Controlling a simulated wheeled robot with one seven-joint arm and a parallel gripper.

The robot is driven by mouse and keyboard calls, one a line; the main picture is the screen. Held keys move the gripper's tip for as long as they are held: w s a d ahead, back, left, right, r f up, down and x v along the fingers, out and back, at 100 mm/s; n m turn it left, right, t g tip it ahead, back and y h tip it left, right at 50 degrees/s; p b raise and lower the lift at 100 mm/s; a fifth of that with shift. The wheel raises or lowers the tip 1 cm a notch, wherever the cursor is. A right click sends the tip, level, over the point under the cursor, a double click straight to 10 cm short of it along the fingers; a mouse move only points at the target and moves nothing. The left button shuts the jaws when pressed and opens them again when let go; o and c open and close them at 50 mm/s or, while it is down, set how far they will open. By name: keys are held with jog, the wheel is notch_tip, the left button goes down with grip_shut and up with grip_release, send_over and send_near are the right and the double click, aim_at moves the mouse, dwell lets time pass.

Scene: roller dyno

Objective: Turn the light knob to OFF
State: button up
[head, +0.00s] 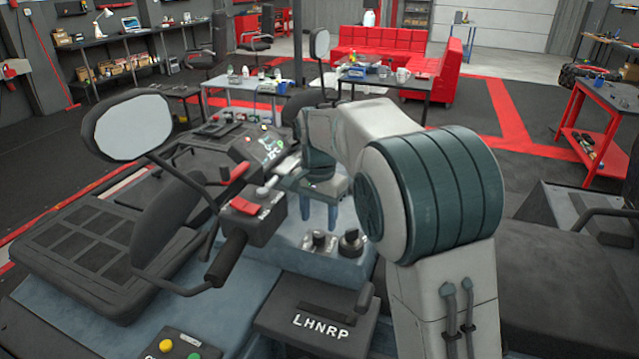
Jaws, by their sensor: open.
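Two dark round knobs sit side by side on the blue-grey console of a vehicle: a left knob (319,241) and a right knob (351,243). Their markings are too small to read, so I cannot tell which is the light knob or where it points. My gripper (319,213) points down, with its two bluish fingers apart and nothing seen between them. In the picture it is just above and behind the left knob; contact cannot be made out. My arm hides part of the console to the right.
A handlebar grip (227,259) with a red switch (245,206) stands left of the knobs. A mirror (132,127) rises at the left. An LHNRP shifter panel (318,322) lies in front. Yellow and green buttons (166,345) show at the bottom.

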aim_at(321, 235)
notch_tip(321, 235, up, 10)
jog(key=shift+f, duration=0.15)
dwell(0.3)
jog(key=s+d+f+n+t, duration=0.1)
jog(key=s+d+f+n, duration=0.1)
jog(key=s+d, duration=0.8)
jog(key=s+d+f+n+t, duration=0.1)
jog(key=s+d+f+n, duration=0.1)
jog(key=s, duration=0.6)
jog(key=s+d+f+n+t, duration=0.1)
jog(key=s+d+f+n, duration=0.1)
jog(key=s+d+f, duration=0.2)
jog(key=s+f, duration=0.3)
jog(key=s, duration=0.1)
jog(key=shift+d+f, duration=0.2)
jog(key=shift+r, duration=0.6)
